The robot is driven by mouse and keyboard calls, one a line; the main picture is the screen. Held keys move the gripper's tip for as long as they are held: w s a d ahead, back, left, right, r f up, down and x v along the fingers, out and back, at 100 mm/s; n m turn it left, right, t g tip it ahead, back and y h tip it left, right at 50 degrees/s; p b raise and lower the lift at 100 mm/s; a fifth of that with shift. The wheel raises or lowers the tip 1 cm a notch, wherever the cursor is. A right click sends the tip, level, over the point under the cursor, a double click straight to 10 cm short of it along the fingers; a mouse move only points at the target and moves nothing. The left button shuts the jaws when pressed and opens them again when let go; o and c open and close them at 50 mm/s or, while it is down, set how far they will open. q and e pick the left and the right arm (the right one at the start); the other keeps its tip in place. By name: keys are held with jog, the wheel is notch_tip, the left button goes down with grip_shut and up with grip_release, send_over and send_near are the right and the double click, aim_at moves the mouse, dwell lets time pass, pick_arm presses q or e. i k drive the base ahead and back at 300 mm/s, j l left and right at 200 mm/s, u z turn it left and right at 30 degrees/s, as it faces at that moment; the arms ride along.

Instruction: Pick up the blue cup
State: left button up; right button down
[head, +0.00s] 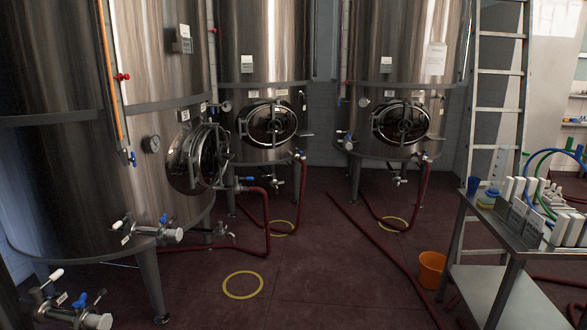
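Neither of my grippers shows in the head view.
White and grey upright pieces and coloured hoops crowd the table. Steel tanks (270,55) fill the back and left. Red hoses (380,250) cross the dark red floor. An orange bucket (431,270) stands left of the table, and a ladder (497,120) behind it.

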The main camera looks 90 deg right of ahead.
aim_at(473, 182)
jog(key=z, duration=3.95)
jog(key=u, duration=0.35)
jog(key=i+l+u, duration=0.2)
jog(key=i+u, duration=0.25)
jog(key=i+l+u, duration=0.4)
jog(key=i+j, duration=0.05)
